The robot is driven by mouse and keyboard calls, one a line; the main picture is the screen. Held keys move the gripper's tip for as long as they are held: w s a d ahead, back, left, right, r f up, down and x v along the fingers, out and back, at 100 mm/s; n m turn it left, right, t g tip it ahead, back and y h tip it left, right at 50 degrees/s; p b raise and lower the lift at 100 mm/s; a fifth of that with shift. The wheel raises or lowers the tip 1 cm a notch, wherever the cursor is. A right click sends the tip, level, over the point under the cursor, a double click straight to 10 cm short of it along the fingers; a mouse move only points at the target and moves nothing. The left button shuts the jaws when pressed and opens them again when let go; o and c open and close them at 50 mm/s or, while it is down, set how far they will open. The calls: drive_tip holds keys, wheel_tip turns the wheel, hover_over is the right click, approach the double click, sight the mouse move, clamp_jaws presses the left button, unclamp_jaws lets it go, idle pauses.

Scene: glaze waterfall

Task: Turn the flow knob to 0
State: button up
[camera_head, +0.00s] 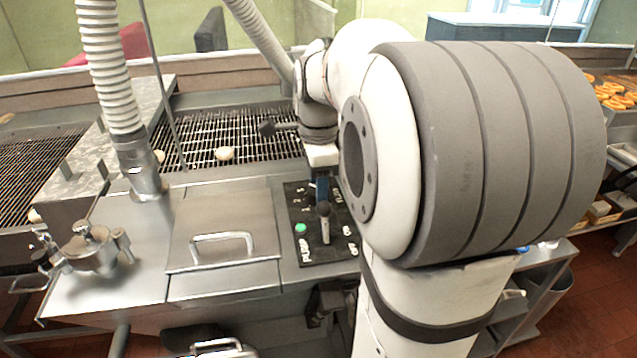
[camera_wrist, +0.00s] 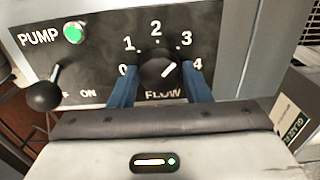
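The flow knob (camera_wrist: 158,68) is a round black dial on a dark panel, with labels 0 to 4 around it. Its white line points up and right, towards about the 3. My gripper (camera_wrist: 160,82) has its two blue fingers apart, one on each side of the knob. They look close to its sides, with no clear contact. In the head view my gripper (camera_head: 321,188) reaches down to the control panel (camera_head: 309,256), and the knob cannot be made out there.
A lever with a black ball (camera_wrist: 43,96) stands left of the knob, beside the OFF/ON marks. A green pump button (camera_wrist: 74,32) is at upper left. A lid with a handle (camera_head: 222,240) lies left of the panel. A wire conveyor (camera_head: 230,130) runs behind.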

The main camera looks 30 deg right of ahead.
drive_tip(key=c, duration=0.5)
drive_tip(key=shift+o, duration=0.2)
drive_tip(key=n, duration=0.6)
drive_tip(key=shift+n, duration=0.4)
drive_tip(key=n, duration=0.9)
drive_tip(key=shift+n, duration=0.4)
drive_tip(key=n, duration=0.3)
drive_tip(key=shift+n, duration=0.4)
drive_tip(key=n, duration=0.6)
drive_tip(key=shift+n, duration=0.4)
